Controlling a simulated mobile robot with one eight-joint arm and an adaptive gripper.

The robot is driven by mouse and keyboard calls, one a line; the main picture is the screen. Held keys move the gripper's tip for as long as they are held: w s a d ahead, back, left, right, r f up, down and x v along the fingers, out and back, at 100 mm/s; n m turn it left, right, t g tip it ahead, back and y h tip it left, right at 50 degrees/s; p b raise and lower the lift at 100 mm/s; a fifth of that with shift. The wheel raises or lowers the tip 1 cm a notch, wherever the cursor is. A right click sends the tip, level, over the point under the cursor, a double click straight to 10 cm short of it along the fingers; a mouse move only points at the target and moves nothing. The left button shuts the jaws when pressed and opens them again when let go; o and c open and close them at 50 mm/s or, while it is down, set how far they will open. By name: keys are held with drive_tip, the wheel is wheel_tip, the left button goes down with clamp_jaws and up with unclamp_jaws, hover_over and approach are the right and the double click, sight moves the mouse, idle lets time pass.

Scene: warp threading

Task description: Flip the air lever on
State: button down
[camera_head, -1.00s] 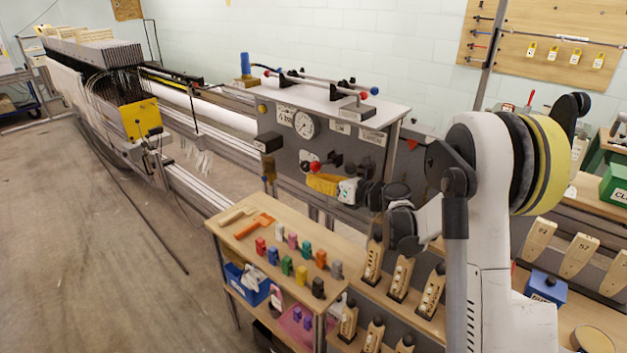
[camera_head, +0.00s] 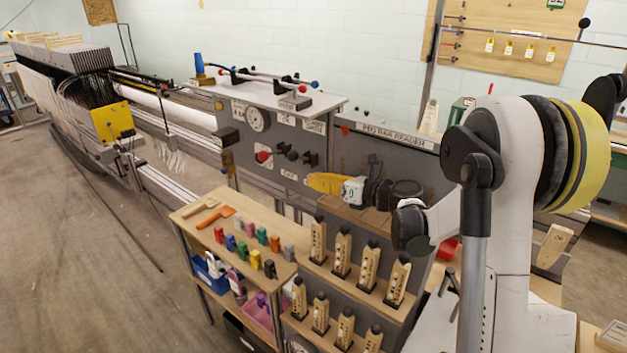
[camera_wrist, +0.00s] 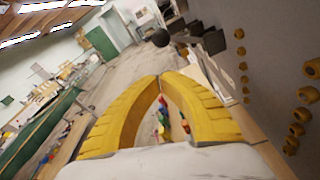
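The grey control panel (camera_head: 236,146) carries a round gauge (camera_head: 255,120), a red knob (camera_head: 263,156) and black handles (camera_head: 301,157) to its right. I cannot read which is the air lever. My gripper (camera_head: 312,183) has yellow fingers pointing left, right of and slightly below these handles, apart from them. In the wrist view my gripper's fingertips (camera_wrist: 161,76) meet, with nothing visible held between them. Beyond the tips there, a dark ball knob (camera_wrist: 161,37) sits by a grey bracket (camera_wrist: 203,43); the fingers appear clear of it.
A wooden bench (camera_head: 187,215) with small coloured pieces stands below the panel. Racks (camera_head: 318,275) of wooden tools stand below my gripper. Rods with red and blue ends (camera_head: 314,85) lie on the panel's top. Open floor (camera_head: 75,260) is at left.

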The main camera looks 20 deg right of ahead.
idle(0.3)
drive_tip(key=w+a+f+n+g+h+p, duration=0.2)
drive_tip(key=a+f+n+g+h+p, duration=0.3)
drive_tip(key=a+f+n+g+h, duration=0.65)
drive_tip(key=w+a+r+n+t+h+p, duration=0.3)
drive_tip(key=r+t+h, duration=0.1)
drive_tip(key=r, duration=0.6)
drive_tip(key=w+a+r+n+t+h+p, duration=0.3)
drive_tip(key=r+h, duration=0.4)
drive_tip(key=r, duration=0.4)
drive_tip(key=shift+a+r+n+t, duration=0.25)
drive_tip(key=shift+a+n+t, duration=0.35)
drive_tip(key=shift+n+t, duration=0.2)
drive_tip(key=shift+w, duration=0.15)
